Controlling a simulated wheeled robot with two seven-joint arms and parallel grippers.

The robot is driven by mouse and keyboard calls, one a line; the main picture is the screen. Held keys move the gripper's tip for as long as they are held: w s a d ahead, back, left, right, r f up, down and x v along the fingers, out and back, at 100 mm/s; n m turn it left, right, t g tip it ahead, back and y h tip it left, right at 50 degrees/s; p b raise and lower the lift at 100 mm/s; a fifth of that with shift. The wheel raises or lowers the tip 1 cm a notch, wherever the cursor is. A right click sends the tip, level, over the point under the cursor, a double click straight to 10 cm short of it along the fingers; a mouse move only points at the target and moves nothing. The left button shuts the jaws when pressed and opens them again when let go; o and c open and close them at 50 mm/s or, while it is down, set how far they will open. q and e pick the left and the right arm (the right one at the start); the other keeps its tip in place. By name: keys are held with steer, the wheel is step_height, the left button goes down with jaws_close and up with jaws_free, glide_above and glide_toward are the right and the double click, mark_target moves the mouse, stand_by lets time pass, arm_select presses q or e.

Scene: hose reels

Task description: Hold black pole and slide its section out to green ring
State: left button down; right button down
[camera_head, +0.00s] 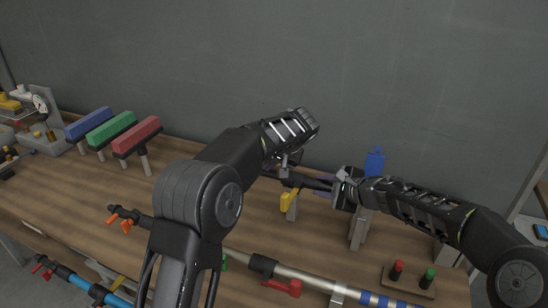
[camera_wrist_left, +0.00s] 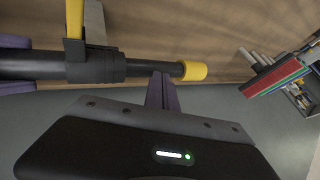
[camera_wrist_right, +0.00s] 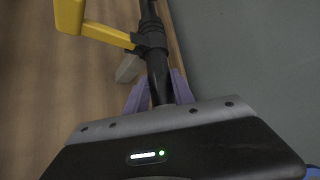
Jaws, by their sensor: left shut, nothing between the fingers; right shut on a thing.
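The black pole (camera_head: 310,183) lies across a stand at the back of the bench, with a yellow clamp lever (camera_head: 287,201) hanging from it. In the left wrist view its thinner section ends in a yellow cap (camera_wrist_left: 195,71). My right gripper (camera_wrist_right: 158,90) is shut on the pole's thicker part, with a purple finger on each side. My left gripper (camera_wrist_left: 161,90) is shut and empty, its fingertips close beside the thin section near the cap; I cannot tell whether they touch. In the head view my left wrist hides the cap end. I see no green ring on this pole.
A silver pole (camera_head: 300,274) with a red lever (camera_head: 283,287) lies along the front. A board with red and green knobs (camera_head: 409,282) is at right front. Blue, green and red blocks (camera_head: 110,131) stand at left. Bare wood (camera_head: 70,185) is at left centre.

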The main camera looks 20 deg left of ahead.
arm_select(q)
steer(key=shift+a, duration=2)
steer(key=shift+r, duration=0.1)
steer(key=a, duration=2.2)
steer(key=shift+d, duration=0.15)
steer(key=s+d+r, duration=0.3)
steer(key=d+r, duration=0.5)
steer(key=shift+s+d, duration=0.25)
steer(key=shift+s, duration=0.15)
